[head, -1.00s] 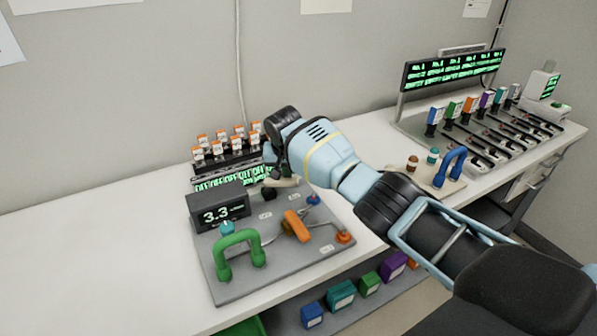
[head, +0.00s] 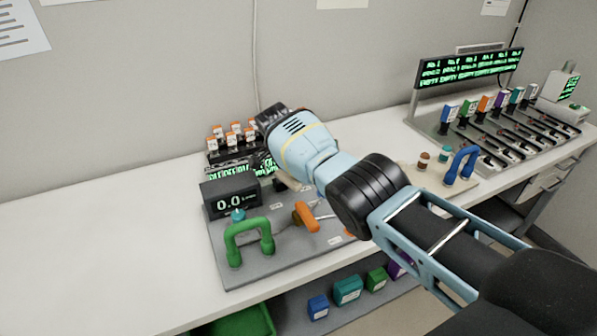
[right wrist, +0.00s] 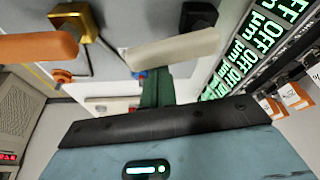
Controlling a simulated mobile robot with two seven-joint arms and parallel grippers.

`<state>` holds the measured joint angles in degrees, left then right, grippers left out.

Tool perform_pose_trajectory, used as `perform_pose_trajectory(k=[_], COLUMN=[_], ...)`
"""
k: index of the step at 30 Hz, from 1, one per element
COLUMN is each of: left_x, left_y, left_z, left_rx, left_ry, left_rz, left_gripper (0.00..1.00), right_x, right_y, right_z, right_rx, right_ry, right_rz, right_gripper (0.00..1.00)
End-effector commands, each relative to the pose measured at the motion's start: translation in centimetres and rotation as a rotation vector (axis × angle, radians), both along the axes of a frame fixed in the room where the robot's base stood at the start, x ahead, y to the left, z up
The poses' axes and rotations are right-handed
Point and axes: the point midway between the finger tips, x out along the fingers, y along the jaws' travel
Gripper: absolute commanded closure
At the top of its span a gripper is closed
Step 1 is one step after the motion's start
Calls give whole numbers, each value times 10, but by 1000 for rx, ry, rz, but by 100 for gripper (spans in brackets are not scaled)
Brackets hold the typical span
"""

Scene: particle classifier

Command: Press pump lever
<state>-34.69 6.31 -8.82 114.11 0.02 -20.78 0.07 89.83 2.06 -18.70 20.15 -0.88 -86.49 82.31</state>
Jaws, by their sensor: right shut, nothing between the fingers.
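A grey pump board (head: 285,258) lies on the white bench. It carries a cream lever (head: 291,184), an orange handle (head: 306,216) and a green U-shaped handle (head: 248,238). None is visibly labelled as the pump lever. The small display (head: 230,201) reads 0.0. My right arm reaches in from the right, and its wrist hides part of the board. In the right wrist view the dark green fingers of my right gripper (right wrist: 156,84) are shut and empty, close beside the cream lever (right wrist: 175,48). I cannot tell whether they touch it. My left gripper is out of view.
A rack of orange-capped vials (head: 232,138) with a green-lit readout stands behind the board. A sorter (head: 500,140) with coloured boxes is at the right, near a blue handle (head: 461,166). The left bench is clear. Coloured boxes sit on a shelf below.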

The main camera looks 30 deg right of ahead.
Motion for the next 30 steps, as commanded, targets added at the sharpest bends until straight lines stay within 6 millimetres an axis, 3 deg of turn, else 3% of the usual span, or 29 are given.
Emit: perform_pose_trajectory(k=[30], left_x=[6], left_y=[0], left_z=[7], left_rx=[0], left_ry=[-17], left_rz=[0], left_gripper=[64], right_x=[-7], right_y=[17], right_z=[0], right_rx=[1], right_ry=[-1], right_rz=[-36], right_gripper=[100])
